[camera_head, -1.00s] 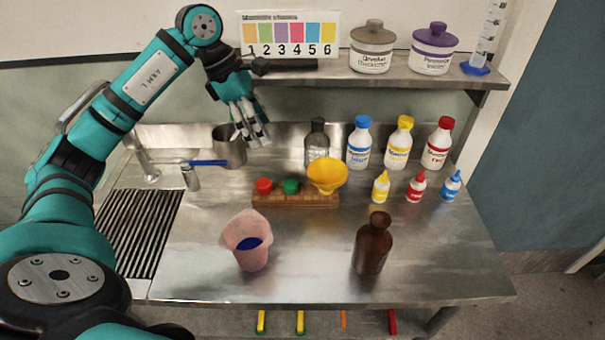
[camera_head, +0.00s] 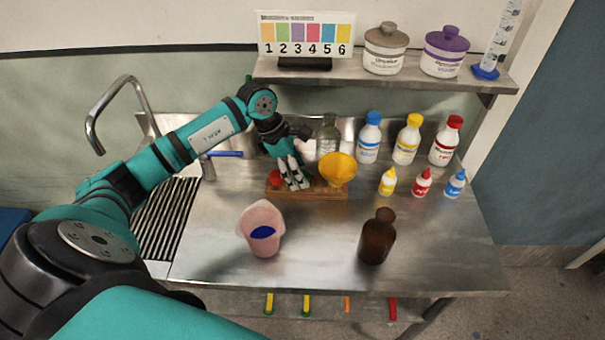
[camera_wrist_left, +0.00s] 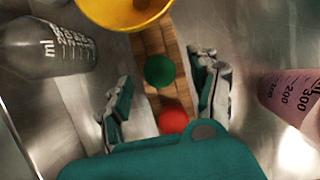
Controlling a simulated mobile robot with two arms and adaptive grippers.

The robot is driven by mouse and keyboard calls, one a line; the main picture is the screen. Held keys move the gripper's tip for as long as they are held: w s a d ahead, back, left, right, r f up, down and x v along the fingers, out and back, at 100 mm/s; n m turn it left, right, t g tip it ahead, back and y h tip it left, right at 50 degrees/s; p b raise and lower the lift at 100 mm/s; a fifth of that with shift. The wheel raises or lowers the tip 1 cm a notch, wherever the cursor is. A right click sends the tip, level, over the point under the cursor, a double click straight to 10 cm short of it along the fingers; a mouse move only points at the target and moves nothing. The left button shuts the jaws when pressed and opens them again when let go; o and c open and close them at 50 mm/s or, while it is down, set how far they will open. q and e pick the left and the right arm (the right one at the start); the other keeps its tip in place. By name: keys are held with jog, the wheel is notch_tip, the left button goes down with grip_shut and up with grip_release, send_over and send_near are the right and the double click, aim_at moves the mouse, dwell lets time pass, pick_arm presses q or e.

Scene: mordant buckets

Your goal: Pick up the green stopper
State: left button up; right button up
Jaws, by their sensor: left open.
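The green stopper (camera_wrist_left: 159,71) sits on the wooden rack (camera_wrist_left: 153,42) in the left wrist view, with the red stopper (camera_wrist_left: 173,119) beside it. My left gripper (camera_wrist_left: 165,95) is open, with one finger on each side of the rack; the green stopper lies between and slightly beyond the fingers. In the head view my left gripper (camera_head: 293,186) is over the rack (camera_head: 318,193) and hides the green stopper. The red stopper (camera_head: 277,177) shows just left of the fingers. I cannot tell whether the fingers touch anything. My right gripper is not in view.
A yellow funnel (camera_head: 338,169) stands at the rack's right end, and a clear bottle (camera_head: 328,137) stands behind. A pink beaker (camera_head: 262,238) and a brown bottle (camera_head: 377,240) are in front, with clear steel counter between them. Several small bottles stand at right.

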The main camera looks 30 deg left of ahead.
pick_arm(q)
jog(key=shift+x, duration=0.85)
jog(key=shift+c, duration=0.4)
jog(key=shift+r, duration=0.1)
jog(key=c, duration=0.9)
jog(key=shift+r, duration=0.1)
jog(key=shift+w+r, duration=0.1)
jog(key=shift+r, duration=0.2)
notch_tip(320, 180, up, 9)
jog(key=b, duration=0.2)
jog(key=shift+r+b, duration=0.1)
jog(key=shift+b, duration=0.3)
